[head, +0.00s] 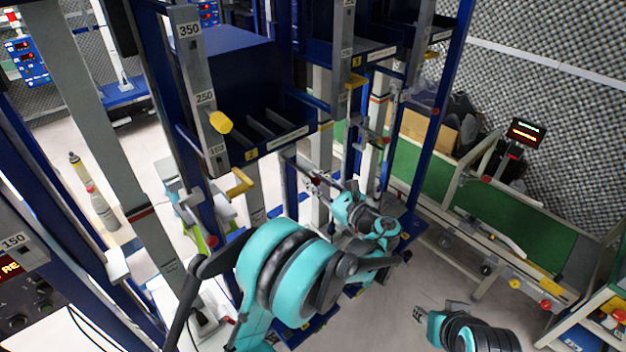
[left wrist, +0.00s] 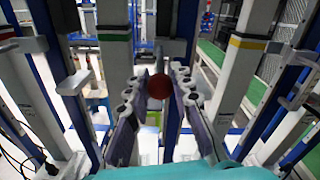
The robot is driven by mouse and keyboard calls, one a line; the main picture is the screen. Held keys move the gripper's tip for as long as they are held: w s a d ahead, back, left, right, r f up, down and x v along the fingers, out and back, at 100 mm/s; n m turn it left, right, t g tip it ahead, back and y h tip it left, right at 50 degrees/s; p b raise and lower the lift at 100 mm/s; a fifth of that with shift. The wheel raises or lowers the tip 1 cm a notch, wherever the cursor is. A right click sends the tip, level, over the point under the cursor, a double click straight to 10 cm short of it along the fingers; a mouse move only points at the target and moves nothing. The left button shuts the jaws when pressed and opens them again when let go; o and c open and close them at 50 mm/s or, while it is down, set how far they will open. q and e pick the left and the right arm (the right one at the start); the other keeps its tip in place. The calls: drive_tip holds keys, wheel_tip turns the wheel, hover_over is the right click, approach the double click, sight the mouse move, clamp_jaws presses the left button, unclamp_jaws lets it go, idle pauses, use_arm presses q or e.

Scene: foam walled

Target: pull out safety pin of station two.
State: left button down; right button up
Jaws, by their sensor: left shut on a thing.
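My left gripper (head: 322,182) reaches in among the posts of the blue station frame in the head view. In the left wrist view its two fingers (left wrist: 158,98) stand either side of a round dark red knob (left wrist: 158,87), shut on it. The knob looks like the head of the safety pin; its shaft is hidden behind it. A blue bin rack (head: 282,142) with a small yellow number tag (head: 251,155) is up and left of the gripper. My right gripper (head: 422,314) is low at the right, away from the stations; its fingers are too small to read.
Grey posts with height numbers (head: 205,95) and yellow handles (head: 240,183) stand close to my left arm. A green conveyor (head: 520,215) runs along the right. Bare floor (head: 395,300) lies between the stations and the conveyor.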

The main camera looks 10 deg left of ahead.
use_arm(q)
drive_tip(key=c, duration=1.3)
unclamp_jaws()
drive_tip(key=shift+s+d, duration=0.1)
drive_tip(key=shift+d, duration=0.15)
drive_tip(key=v, duration=0.7)
drive_tip(key=shift+s, duration=0.2)
drive_tip(key=shift+d, duration=0.15)
